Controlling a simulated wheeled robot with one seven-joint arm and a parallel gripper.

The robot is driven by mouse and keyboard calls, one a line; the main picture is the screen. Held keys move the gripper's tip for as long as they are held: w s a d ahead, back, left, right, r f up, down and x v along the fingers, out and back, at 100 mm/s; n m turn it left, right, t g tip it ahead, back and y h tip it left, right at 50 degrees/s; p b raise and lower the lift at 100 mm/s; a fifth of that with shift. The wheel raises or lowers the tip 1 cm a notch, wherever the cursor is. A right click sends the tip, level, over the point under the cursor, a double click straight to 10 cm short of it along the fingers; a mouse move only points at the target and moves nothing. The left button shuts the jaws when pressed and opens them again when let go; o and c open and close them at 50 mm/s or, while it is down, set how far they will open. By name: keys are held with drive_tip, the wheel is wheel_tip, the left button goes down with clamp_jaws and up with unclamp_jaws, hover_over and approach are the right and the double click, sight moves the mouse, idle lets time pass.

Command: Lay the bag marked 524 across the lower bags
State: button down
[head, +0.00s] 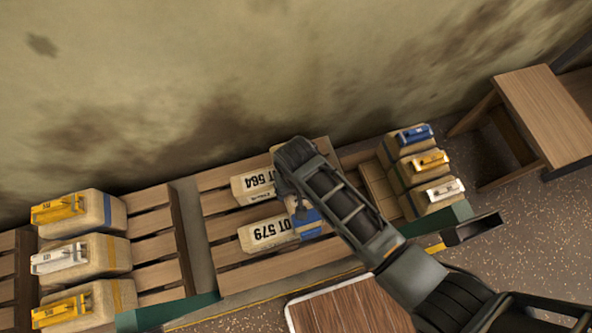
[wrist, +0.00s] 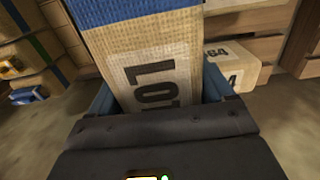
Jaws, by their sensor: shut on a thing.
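My gripper (wrist: 150,120) is shut on a tan bag (wrist: 150,55) with a blue band and a pale label reading LOT. Its number is hidden by the jaws. In the head view my arm covers most of this bag; its blue-banded end (head: 307,222) shows by the right end of the bag marked 579 (head: 262,235). The bag marked 564 (head: 253,187) lies behind 579 on the slatted pallet; its label also shows in the wrist view (wrist: 232,64). The held bag runs crosswise to these two. I cannot tell whether it touches them.
A stack of bags with blue, orange and white tags (head: 425,170) stands to the right. More tagged bags (head: 85,255) stand at the left. A wooden table (head: 545,110) is at the far right. The wall (head: 250,60) is close behind the pallet.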

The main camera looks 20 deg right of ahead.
drive_tip(key=shift+w, duration=0.1)
idle(0.3)
drive_tip(key=shift+c, duration=1.4)
unclamp_jaws()
drive_tip(key=shift+o, duration=1.4)
drive_tip(key=shift+f, duration=0.1)
drive_tip(key=shift+s+f, duration=0.15)
drive_tip(key=shift+s, duration=0.05)
wheel_tip(320, 180, up, 8)
drive_tip(key=shift+w+r+p, duration=0.1)
drive_tip(key=shift+p, duration=0.25)
